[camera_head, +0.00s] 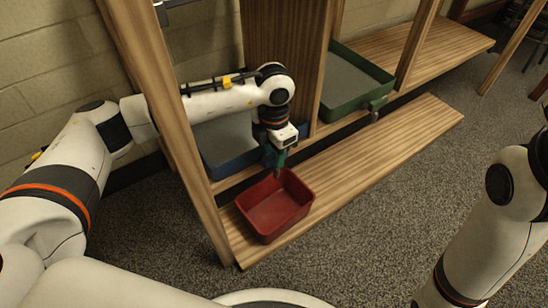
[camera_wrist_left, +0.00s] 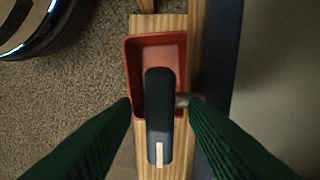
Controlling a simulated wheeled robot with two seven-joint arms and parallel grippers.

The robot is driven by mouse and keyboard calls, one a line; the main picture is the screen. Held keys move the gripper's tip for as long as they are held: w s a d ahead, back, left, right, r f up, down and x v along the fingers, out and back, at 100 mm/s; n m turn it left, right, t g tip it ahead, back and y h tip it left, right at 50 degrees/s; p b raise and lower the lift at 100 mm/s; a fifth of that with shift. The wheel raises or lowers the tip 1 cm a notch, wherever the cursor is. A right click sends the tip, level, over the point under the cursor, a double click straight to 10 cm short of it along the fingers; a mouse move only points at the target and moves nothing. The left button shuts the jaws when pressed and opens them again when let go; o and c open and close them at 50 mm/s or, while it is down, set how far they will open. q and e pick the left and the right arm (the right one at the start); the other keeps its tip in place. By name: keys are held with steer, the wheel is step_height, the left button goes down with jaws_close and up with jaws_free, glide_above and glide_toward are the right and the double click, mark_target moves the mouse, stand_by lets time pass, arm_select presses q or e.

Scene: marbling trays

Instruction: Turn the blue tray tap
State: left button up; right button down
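The blue tray (camera_head: 212,160) stands in the near bay of the wooden rack, partly hidden by my left arm. Its tap has a dark blue handle (camera_wrist_left: 159,125) with a pale mark and a short grey stem (camera_wrist_left: 183,100). My left gripper (camera_head: 277,163) is at the front of this tray, pointing down. In the wrist view its green fingers (camera_wrist_left: 159,106) stand apart on either side of the handle, with a visible gap on the left; contact on the right is unclear. The handle points toward the bottom of the wrist view. My right gripper is out of view.
A red bin (camera_head: 260,228) sits below the tap on the low wooden shelf (camera_head: 385,140); it also shows in the wrist view (camera_wrist_left: 131,62). A green tray (camera_head: 372,98) with its tap (camera_head: 374,115) stands in the neighbouring bay. Wooden posts (camera_head: 190,165) flank the bays.

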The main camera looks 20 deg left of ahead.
arm_select(q)
steer(key=shift+f, duration=0.35)
jaws_close()
